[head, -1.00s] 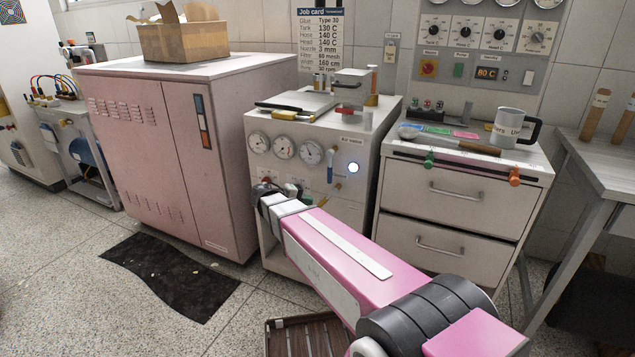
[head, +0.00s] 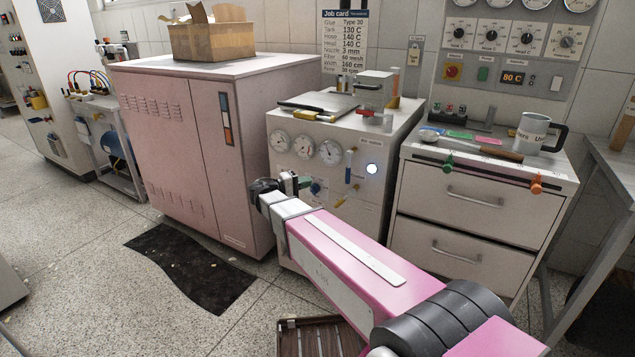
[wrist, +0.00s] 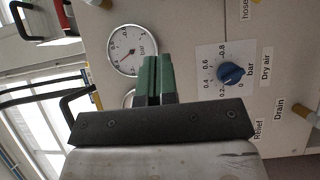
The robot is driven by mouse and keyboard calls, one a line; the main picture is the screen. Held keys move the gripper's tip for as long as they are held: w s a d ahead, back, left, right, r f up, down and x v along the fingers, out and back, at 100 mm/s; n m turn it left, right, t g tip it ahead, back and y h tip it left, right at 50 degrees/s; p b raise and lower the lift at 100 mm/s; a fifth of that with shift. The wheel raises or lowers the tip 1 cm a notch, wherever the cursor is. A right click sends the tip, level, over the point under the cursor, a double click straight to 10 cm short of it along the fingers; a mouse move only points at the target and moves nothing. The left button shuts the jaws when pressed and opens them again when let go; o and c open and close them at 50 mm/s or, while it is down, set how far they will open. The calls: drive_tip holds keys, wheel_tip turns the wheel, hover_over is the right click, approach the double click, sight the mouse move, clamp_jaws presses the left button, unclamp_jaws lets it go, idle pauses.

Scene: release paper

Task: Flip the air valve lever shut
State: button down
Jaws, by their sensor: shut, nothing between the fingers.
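The white machine's front panel (head: 300,165) carries several gauges and small levers. A blue upright handle (head: 348,174) sits right of the gauges, with a yellow lever (head: 341,201) below it. I cannot read in the head view which one is the air valve lever. My gripper (head: 304,181) is shut and empty in front of the panel, left of both levers and apart from them. In the wrist view its green fingers (wrist: 157,80) are together, pointing at the panel between a gauge (wrist: 132,50) and a blue knob (wrist: 231,74) labelled "Dry air".
A "Drain" label and a brass fitting (wrist: 305,116) show at the right in the wrist view. A pink cabinet (head: 185,150) stands left of the machine, a drawer unit (head: 470,200) right of it. A dark mat (head: 195,268) lies on the open floor.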

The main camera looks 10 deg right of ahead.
sight(348, 168)
drive_tip(key=s+d+x, duration=0.1)
drive_tip(key=s+x, duration=0.1)
drive_tip(key=x, duration=0.9)
drive_tip(key=shift+s+d, duration=0.25)
drive_tip(key=shift+f, duration=0.1)
